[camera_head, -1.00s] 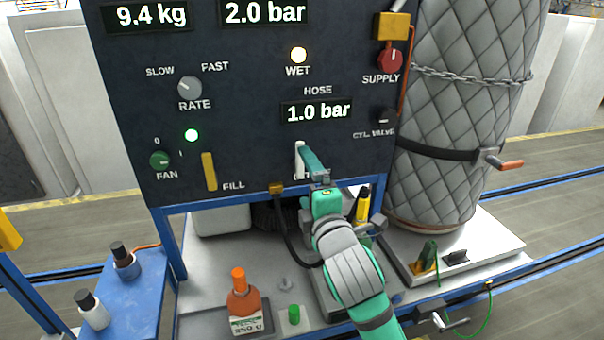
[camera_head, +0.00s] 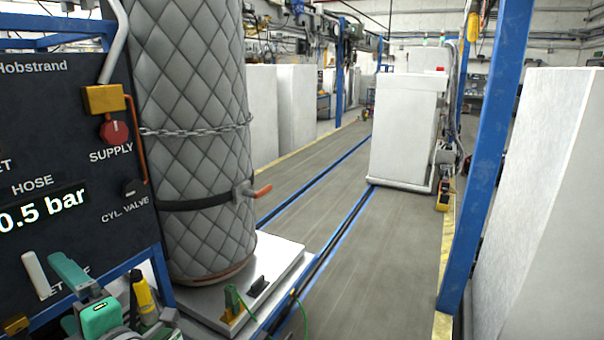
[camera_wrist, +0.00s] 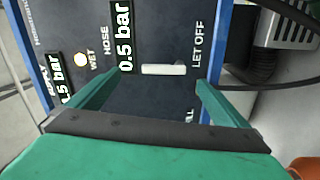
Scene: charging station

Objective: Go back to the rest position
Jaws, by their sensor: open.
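My gripper (camera_head: 64,268) is at the lower left of the head view, in front of the dark control panel (camera_head: 75,150). In the wrist view my gripper (camera_wrist: 160,84) has its two green fingers spread wide, with nothing held between them. A white lever (camera_wrist: 163,69) beside the LET OFF label lies between the fingertips in that picture; the lever (camera_head: 35,274) also shows in the head view. I cannot tell how far the fingers stand off the panel. The hose display (camera_head: 44,208) reads 0.5 bar.
A quilted grey cylinder (camera_head: 195,110) with a chain and strap stands right of the panel on a pale base (camera_head: 285,250). A yellow-and-black tool (camera_head: 143,295) is near my gripper. A blue post (camera_head: 490,150) stands at right. The floor lane (camera_head: 350,270) between is clear.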

